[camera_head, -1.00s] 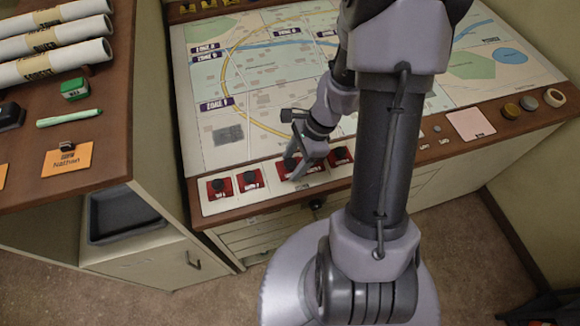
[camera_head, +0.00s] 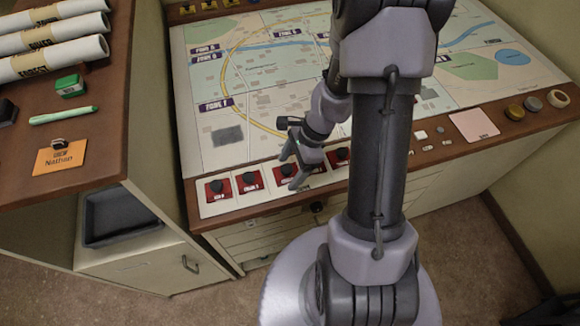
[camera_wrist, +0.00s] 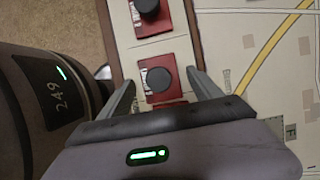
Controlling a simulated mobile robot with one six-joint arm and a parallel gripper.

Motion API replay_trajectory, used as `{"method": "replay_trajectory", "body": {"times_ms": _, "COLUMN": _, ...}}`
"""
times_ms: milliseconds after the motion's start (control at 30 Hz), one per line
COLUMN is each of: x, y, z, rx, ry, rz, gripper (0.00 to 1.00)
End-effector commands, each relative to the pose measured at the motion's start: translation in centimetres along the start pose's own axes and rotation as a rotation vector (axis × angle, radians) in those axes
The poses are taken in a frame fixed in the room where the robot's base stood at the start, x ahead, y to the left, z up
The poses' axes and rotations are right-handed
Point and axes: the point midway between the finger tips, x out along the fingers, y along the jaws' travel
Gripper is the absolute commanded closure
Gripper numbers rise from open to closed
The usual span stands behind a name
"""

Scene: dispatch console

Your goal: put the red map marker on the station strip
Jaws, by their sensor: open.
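Several red markers with black knobs stand in a row on the pale station strip (camera_head: 207,208) along the map's front edge. In the head view, the leftmost red marker (camera_head: 218,190) and the second red marker (camera_head: 250,182) are clear of my gripper. My open gripper (camera_head: 292,173) is at the third red marker (camera_head: 286,170), partly hiding it. In the wrist view, this red map marker (camera_wrist: 160,86) shows between my spread fingers, with visible gaps beside its knob. A neighbouring marker (camera_wrist: 151,16) lies beyond it. A further red marker (camera_head: 341,157) is partly hidden by my arm.
The map (camera_head: 250,95) lies flat behind the strip. To the right are a pink note (camera_head: 474,125) and small round discs (camera_head: 532,103). A side counter at left holds rolled maps (camera_head: 50,58), a green box (camera_head: 70,86), a green pen (camera_head: 63,115) and an orange card (camera_head: 60,157).

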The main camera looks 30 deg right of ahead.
Motion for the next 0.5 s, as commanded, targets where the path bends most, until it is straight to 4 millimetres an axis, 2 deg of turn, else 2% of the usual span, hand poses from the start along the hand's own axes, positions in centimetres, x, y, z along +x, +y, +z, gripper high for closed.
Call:
{"method": "replay_trajectory", "body": {"times_ms": 67, "x": -0.1, "y": 0.0, "z": 0.0, "rx": 0.000, "ry": 0.000, "rz": 0.000, "gripper": 0.26}}
{"method": "replay_trajectory", "body": {"times_ms": 167, "x": -1.3, "y": -0.1, "z": 0.2, "rx": 0.000, "ry": 0.000, "rz": -0.002, "gripper": 0.26}}
{"method": "replay_trajectory", "body": {"times_ms": 400, "x": -8.3, "y": -0.1, "z": 0.3, "rx": 0.002, "ry": 0.001, "rz": -0.003, "gripper": 0.26}}
{"method": "replay_trajectory", "body": {"times_ms": 500, "x": -10.5, "y": -0.1, "z": 0.3, "rx": 0.000, "ry": 0.002, "rz": -0.003, "gripper": 0.26}}
